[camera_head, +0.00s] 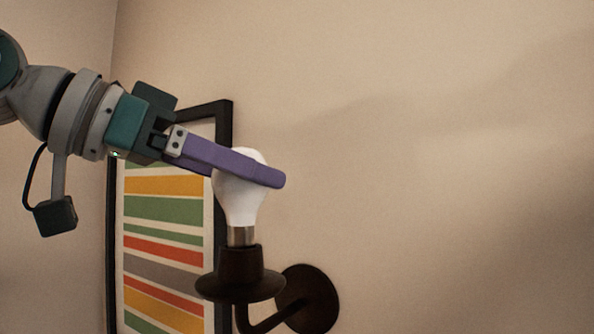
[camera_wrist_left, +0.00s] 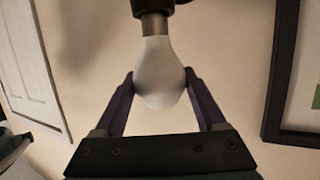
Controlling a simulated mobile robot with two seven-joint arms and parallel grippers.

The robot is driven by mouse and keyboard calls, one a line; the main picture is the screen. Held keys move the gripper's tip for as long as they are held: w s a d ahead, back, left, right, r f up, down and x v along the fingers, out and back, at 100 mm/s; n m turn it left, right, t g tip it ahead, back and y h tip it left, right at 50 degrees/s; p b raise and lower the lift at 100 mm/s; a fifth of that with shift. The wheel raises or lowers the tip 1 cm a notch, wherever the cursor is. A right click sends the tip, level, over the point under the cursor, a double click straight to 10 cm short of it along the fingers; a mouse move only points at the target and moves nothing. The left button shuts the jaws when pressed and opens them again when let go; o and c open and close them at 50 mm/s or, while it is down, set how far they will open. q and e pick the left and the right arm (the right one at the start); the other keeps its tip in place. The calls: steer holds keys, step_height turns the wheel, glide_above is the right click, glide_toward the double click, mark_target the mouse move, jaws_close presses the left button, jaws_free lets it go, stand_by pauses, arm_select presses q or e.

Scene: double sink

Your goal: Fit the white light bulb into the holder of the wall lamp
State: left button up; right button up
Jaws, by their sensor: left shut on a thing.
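The white light bulb (camera_head: 241,203) is upright with its metal base down, at the mouth of the dark holder (camera_head: 240,264) of the wall lamp (camera_head: 308,300). Part of the metal base shows above the holder; its lower end is hidden, so I cannot tell how deep it sits. My left gripper (camera_head: 268,180) is shut on the bulb's round glass, coming in from the left. In the left wrist view the purple fingers (camera_wrist_left: 160,82) press on both sides of the bulb (camera_wrist_left: 160,70), and its metal base meets the dark holder (camera_wrist_left: 156,5).
A black-framed picture with coloured stripes (camera_head: 165,210) hangs on the wall behind my left gripper and beside the lamp. The beige wall (camera_head: 450,150) to the right is bare. A white panelled door or frame (camera_wrist_left: 30,60) shows in the left wrist view.

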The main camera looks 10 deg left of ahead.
arm_select(q)
steer(key=shift+f+b, duration=0.65)
steer(key=shift+f, duration=0.25)
arm_select(e)
steer(key=shift+f, duration=0.7)
arm_select(q)
steer(key=o, duration=0.9)
